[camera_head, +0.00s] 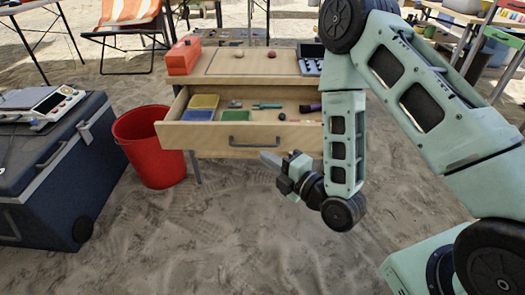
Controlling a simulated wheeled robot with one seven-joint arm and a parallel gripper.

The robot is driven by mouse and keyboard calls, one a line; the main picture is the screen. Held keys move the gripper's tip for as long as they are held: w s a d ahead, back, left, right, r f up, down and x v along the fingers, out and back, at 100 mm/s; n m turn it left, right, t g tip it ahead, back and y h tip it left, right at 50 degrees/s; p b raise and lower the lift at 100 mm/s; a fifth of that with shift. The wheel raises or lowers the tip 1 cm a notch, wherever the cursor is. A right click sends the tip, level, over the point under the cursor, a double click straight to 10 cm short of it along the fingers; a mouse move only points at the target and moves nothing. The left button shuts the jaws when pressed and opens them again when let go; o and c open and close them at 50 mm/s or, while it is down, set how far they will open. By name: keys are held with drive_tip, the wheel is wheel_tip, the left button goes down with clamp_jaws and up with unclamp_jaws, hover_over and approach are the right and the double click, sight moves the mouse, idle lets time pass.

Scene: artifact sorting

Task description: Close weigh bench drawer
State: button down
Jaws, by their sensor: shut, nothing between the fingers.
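The weigh bench (282,66) is a light wooden table at the upper middle of the head view. Its drawer (188,136) is pulled out towards me and stands open, with a dark bar handle (253,142) on its front. Inside lie yellow, blue and green flat boxes (204,102), a teal-handled tool (267,106) and a dark brush (310,108). My gripper (268,160) is shut and empty, just below and in front of the drawer handle. I cannot tell whether it touches the drawer front. My arm hides the drawer's right end.
A red bucket (150,148) stands on the sand just left of the drawer. A dark blue cooler (50,190) with a device on top is at the left. An orange box (183,56) and two small round objects lie on the bench top. Sand in front is clear.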

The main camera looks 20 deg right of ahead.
drive_tip(key=b, duration=0.1)
approach(238, 126)
drive_tip(key=w+a, duration=0.3)
drive_tip(key=shift+w+a+f, duration=0.15)
drive_tip(key=shift+w+a, duration=0.05)
drive_tip(key=shift+w, duration=0.1)
drive_tip(key=shift+w+d, duration=0.2)
drive_tip(key=shift+w, duration=0.6)
